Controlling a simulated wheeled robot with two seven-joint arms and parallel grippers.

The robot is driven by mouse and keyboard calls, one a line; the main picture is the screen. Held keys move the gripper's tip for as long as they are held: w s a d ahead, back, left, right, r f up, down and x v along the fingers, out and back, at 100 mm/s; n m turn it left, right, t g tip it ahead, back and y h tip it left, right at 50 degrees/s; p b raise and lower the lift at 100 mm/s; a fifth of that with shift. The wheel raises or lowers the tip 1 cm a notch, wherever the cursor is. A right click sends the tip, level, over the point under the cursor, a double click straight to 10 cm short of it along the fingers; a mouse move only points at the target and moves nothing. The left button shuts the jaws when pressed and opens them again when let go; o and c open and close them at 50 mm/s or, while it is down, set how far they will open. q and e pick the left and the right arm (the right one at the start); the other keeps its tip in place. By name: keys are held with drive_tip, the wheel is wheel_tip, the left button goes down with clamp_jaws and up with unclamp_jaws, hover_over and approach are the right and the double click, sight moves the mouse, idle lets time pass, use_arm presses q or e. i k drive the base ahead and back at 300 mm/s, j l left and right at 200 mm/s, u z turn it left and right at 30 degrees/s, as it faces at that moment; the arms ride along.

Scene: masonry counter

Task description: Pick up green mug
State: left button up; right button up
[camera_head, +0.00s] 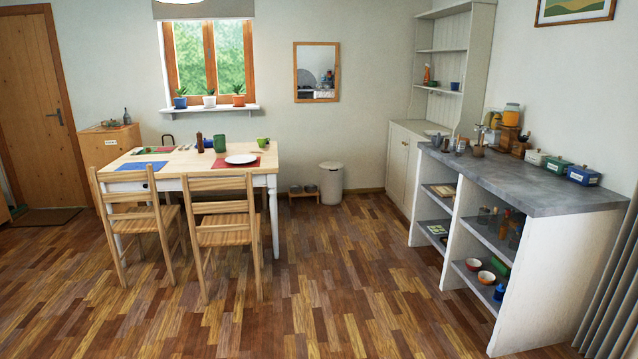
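A small bright green mug (263,142) stands at the right back of the dining table (172,182), beyond a white plate (241,159). A larger dark green cylinder (219,144) stands to its left on the same table; I cannot tell whether it is a mug too. Neither of my grippers shows in the head view. The table is across the room, to the left.
Two wooden chairs (221,216) stand at the table's near side. The masonry counter (533,185) runs along the right, with jars, boxes and bowls. Open wooden floor (345,270) lies between table and counter. A white bin (331,184) stands by the back wall.

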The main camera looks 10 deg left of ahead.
sight(262, 141)
drive_tip(key=i+j, duration=0.1)
drive_tip(key=i, duration=0.8)
drive_tip(key=i+u, duration=0.1)
drive_tip(key=i, duration=0.85)
drive_tip(key=i+j, duration=0.1)
drive_tip(key=i, duration=0.8)
drive_tip(key=i+u, duration=0.1)
drive_tip(key=i, duration=1.75)
drive_tip(key=i+l+u, duration=0.1)
drive_tip(key=i, duration=0.85)
drive_tip(key=i+l, duration=0.15)
drive_tip(key=i, duration=0.75)
drive_tip(key=u, duration=0.05)
